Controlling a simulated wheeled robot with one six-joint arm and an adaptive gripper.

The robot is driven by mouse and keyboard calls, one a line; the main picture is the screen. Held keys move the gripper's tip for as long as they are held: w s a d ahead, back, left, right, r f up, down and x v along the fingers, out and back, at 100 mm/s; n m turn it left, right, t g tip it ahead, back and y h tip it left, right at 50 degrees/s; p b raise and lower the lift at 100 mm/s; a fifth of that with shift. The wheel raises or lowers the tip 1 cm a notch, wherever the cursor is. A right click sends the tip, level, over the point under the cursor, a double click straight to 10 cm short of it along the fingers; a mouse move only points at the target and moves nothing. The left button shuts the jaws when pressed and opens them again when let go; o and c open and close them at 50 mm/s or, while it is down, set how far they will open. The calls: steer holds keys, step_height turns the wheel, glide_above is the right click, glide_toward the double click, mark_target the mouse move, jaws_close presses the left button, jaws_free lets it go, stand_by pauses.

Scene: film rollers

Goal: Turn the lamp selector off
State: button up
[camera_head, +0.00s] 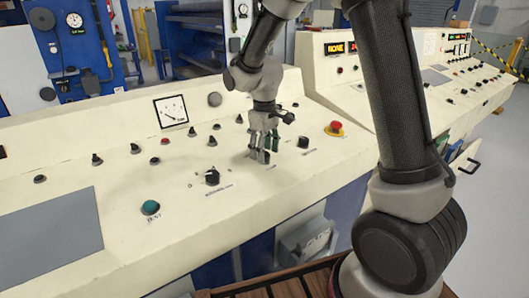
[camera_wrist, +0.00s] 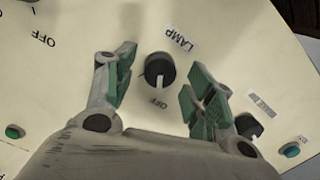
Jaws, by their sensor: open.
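The lamp selector (camera_wrist: 158,68) is a round black knob with a white pointer mark, beside a plate reading LAMP. The mark is on the side facing the printed word OFF; I cannot tell whether it lines up exactly. My gripper (camera_wrist: 160,84) is open, its green-padded fingers on either side of the knob, with visible gaps. In the head view my gripper (camera_head: 263,154) points down at the cream console (camera_head: 110,225) and hides the lamp selector.
Another black knob (camera_head: 303,142) stands close to the right of my gripper, and one (camera_head: 212,177) to the left. A teal button (camera_head: 150,207) lies further left, a red mushroom button (camera_head: 336,127) to the right. A meter (camera_head: 172,111) and small switches are behind.

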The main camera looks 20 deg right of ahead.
step_height(320, 180, up, 11)
steer(key=shift+s, duration=0.2)
stand_by(0.3)
